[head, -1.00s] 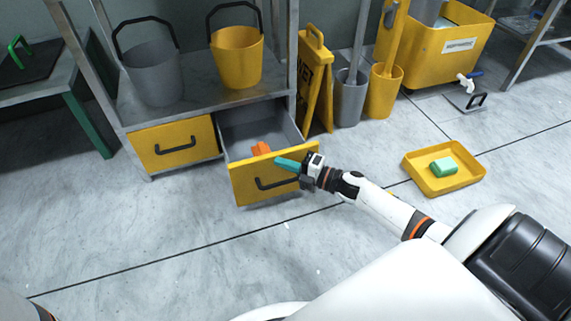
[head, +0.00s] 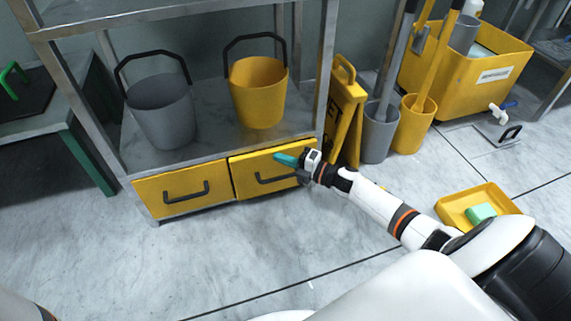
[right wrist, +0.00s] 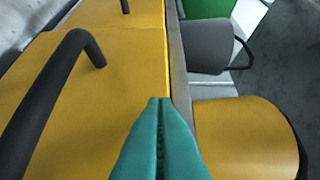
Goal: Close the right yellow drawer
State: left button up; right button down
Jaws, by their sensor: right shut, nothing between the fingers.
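The right yellow drawer (head: 246,177) sits under the metal shelf, its front about level with the left yellow drawer (head: 160,196). Its inside no longer shows. A dark handle (head: 277,180) crosses its front. My right gripper (head: 279,158) is shut and empty, with its teal fingertips at the upper part of the drawer front. In the right wrist view the closed fingers (right wrist: 161,104) lie over the yellow front (right wrist: 105,110), near its top edge; whether they touch it I cannot tell. My left gripper is not in view.
A grey bucket (head: 162,112) and a yellow bucket (head: 257,92) stand on the shelf above the drawers. A yellow folding sign (head: 346,115) and mop buckets stand at the right. A yellow tray (head: 451,205) lies on the floor. Floor before the drawers is clear.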

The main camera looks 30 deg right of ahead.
jog(key=shift+w+d+r, duration=0.1)
jog(key=shift+w+d, duration=0.15)
jog(key=shift+w, duration=0.3)
jog(key=shift+w+d, duration=0.2)
jog(key=shift+w, duration=0.3)
jog(key=shift+r, duration=0.15)
